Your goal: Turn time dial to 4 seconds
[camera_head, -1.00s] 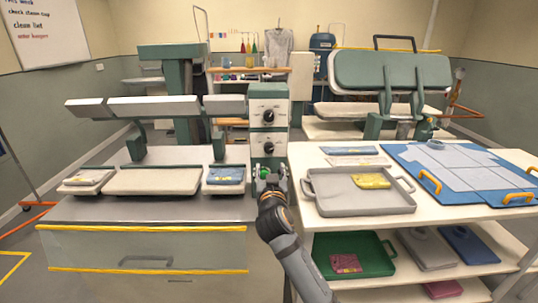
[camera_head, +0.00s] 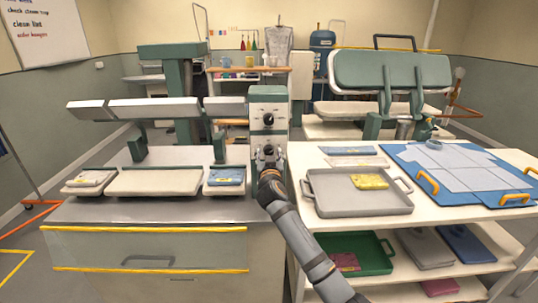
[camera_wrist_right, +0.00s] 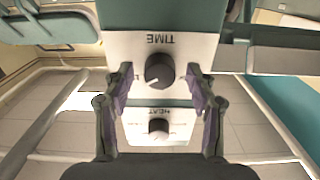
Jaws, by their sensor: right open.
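The time dial (camera_wrist_right: 159,70) is a black round knob on a white panel, under upside-down lettering TIME in the right wrist view. A pale mark on it points toward the picture's lower left; I cannot read the number there. My right gripper (camera_wrist_right: 159,78) is open, with one finger on each side of the knob and visible gaps on both sides. In the head view, my right gripper (camera_head: 268,154) is in front of the lower dial and partly hides it. My left gripper is not in view.
A pressing table (camera_head: 150,208) stands left. A shelf table with a grey tray (camera_head: 360,206) stands right, close to my right arm.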

